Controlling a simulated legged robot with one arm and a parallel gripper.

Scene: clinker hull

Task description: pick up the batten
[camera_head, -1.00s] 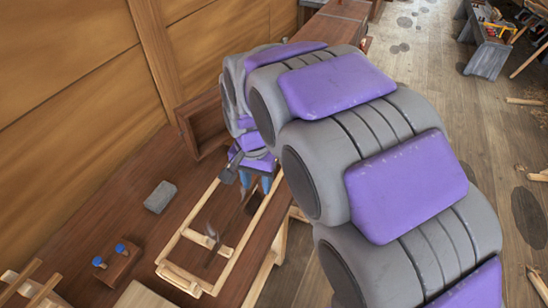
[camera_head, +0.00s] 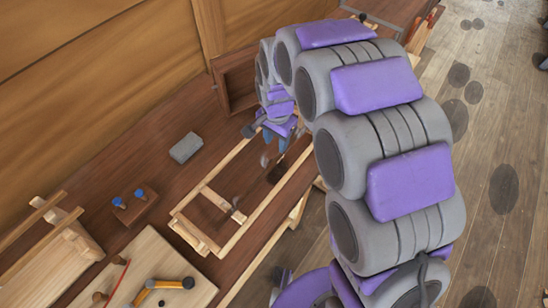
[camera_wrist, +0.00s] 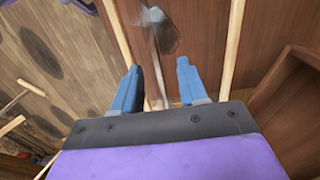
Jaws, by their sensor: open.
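Several long pale wooden strips lie on the brown bench (camera_head: 140,185), and I cannot tell for certain which is the batten. Two form the long sides of a frame, a left strip (camera_head: 232,152) and a right strip (camera_head: 262,208), joined by short crosspieces. In the wrist view, the same kind of strips run on the left (camera_wrist: 118,35) and right (camera_wrist: 233,45) of my gripper. My gripper (camera_wrist: 158,66) has its blue fingers apart, pointing down at the bench with nothing visibly held. It also shows over the frame's far end in the head view (camera_head: 276,143), partly hidden by my arm.
A grey block (camera_head: 186,148), a small block with blue knobs (camera_head: 135,203) and a board with tools (camera_head: 140,260) lie leftward. An open wooden box (camera_head: 232,80) stands behind.

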